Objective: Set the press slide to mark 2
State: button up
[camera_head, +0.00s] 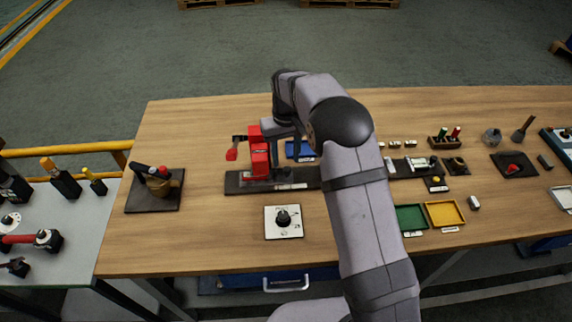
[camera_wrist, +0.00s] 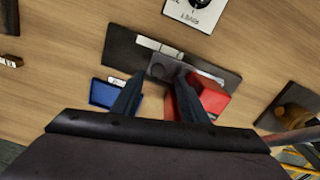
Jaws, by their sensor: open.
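The red press (camera_head: 259,155) stands on a long dark base plate (camera_head: 238,182), left of centre on the table. In the wrist view, the press body (camera_wrist: 212,97) is just right of my gripper's right finger. A grey block (camera_wrist: 163,67), which looks like the slide, lies on the dark base (camera_wrist: 122,47) beside the press, with pale strips next to it. Any marks are too small to read. My gripper (camera_wrist: 160,74) is open, with its fingertips apart near the grey block. I cannot tell whether they touch it. In the head view, my arm hides part of the base.
A blue tray (camera_wrist: 103,93) lies left of the fingers in the wrist view. A white plate with a black knob (camera_head: 283,217) sits in front of the press. A red-handled lever (camera_head: 231,154) projects left of the press. Green (camera_head: 411,218) and yellow trays (camera_head: 444,213) lie right of my arm.

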notch_tip(320, 180, up, 3)
jog(key=shift+f+b, duration=0.15)
jog(key=shift+b, duration=0.2)
jog(key=shift+r, duration=0.25)
jog(key=shift+s+d+r, duration=0.1)
jog(key=shift+s, duration=0.05)
jog(key=s+d+m, duration=0.1)
jog(key=s+d, duration=0.2)
jog(key=s, duration=0.7)
jog(key=s+d, duration=0.3)
jog(key=s, duration=0.6)
jog(key=s+d+f+m, duration=0.1)
jog(key=s+d, duration=0.2)
jog(key=s, duration=0.7)
jog(key=shift+s+d+m, duration=0.15)
jog(key=shift+s+m, duration=0.15)
